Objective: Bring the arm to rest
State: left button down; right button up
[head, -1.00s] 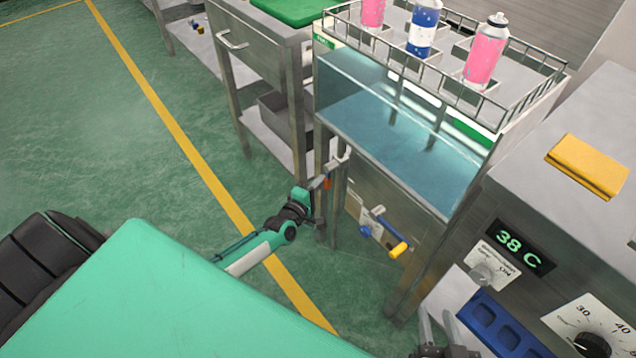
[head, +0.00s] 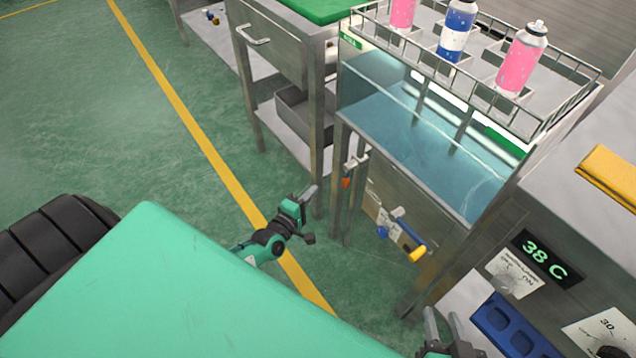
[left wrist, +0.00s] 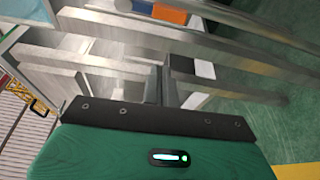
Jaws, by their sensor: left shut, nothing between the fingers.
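My left arm reaches in from the lower left with a green and black wrist. Its gripper (head: 310,194) is shut and empty, over the floor beside the front legs of the steel bench and left of the water tank (head: 410,110). The left wrist view shows its closed fingers (left wrist: 166,86) in front of blurred steel frame parts. A small tap with an orange tip (head: 347,181) is to its right, apart from it. My right gripper (head: 444,322) shows at the bottom edge, its two fingers apart, with nothing seen between them.
A steel bench with a drawer (head: 275,40) stands left of the tank. A blue and yellow lever (head: 409,235) is on the tank's lower front. A 38 C panel (head: 546,257) is at right.

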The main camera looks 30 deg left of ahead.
pick_arm(q)
jog(key=shift+s, duration=0.4)
